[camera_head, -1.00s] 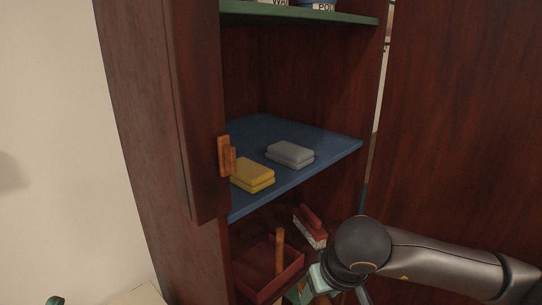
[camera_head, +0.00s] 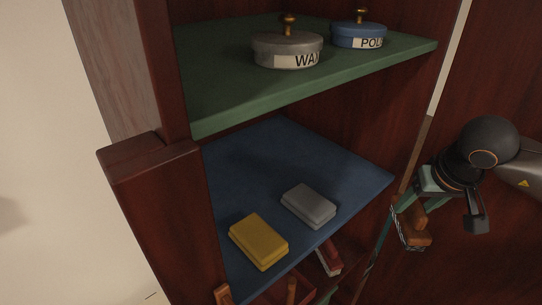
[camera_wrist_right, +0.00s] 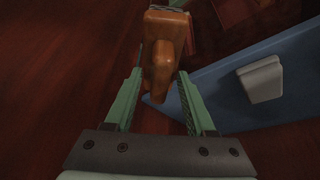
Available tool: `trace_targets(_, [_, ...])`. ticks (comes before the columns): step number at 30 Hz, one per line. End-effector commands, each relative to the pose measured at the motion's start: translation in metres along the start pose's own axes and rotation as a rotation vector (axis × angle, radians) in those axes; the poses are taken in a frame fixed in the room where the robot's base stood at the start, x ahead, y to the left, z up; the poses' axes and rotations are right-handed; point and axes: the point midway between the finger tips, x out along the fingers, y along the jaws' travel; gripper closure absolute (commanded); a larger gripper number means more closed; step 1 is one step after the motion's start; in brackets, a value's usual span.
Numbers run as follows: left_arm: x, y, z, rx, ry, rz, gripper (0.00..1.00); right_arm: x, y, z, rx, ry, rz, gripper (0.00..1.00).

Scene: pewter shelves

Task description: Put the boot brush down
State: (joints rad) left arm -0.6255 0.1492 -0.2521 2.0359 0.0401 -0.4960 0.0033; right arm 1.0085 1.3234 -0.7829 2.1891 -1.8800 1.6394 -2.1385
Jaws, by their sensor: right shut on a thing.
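The boot brush (camera_head: 414,232) has an orange-brown wooden body and pale bristles. My right gripper (camera_head: 405,210) is shut on it and holds it in the air, right of the shelves. In the right wrist view the brush (camera_wrist_right: 166,50) sits between the green fingers of the gripper (camera_wrist_right: 162,75), its wooden handle pointing toward the palm. My left gripper is not in view.
The blue shelf (camera_head: 245,165) holds a yellow block (camera_head: 259,241) and a grey block (camera_head: 309,205), with free room behind them. The green shelf (camera_head: 215,85) above holds a WAX tin (camera_head: 285,50) and a blue tin (camera_head: 358,36). Another red-brown brush (camera_head: 329,258) shows below.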

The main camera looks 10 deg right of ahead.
Motion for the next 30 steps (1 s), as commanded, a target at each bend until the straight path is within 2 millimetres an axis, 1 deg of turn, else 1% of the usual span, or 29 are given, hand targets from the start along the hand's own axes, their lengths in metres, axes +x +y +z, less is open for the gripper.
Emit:
trace_targets(1, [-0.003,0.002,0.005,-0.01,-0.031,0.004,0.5,-0.006,0.003,-0.003,0.004,0.0,0.002,1.0])
trace_targets(3, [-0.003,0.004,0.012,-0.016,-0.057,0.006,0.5,-0.008,0.004,-0.005,0.007,0.001,0.001,1.0])
trace_targets(5, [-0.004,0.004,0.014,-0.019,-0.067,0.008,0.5,-0.008,0.002,-0.008,0.008,0.002,0.001,1.0])
trace_targets(10, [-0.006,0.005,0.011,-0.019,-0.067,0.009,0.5,-0.001,-0.019,-0.026,0.006,0.001,-0.003,1.0])
trace_targets(21, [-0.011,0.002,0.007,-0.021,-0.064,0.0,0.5,0.021,-0.075,-0.078,0.009,0.001,-0.001,1.0])
trace_targets(25, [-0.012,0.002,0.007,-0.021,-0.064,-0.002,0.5,0.027,-0.088,-0.091,0.008,0.001,0.001,1.0])
trace_targets(30, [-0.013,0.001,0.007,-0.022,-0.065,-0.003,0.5,0.03,-0.094,-0.098,0.01,0.003,0.002,1.0])
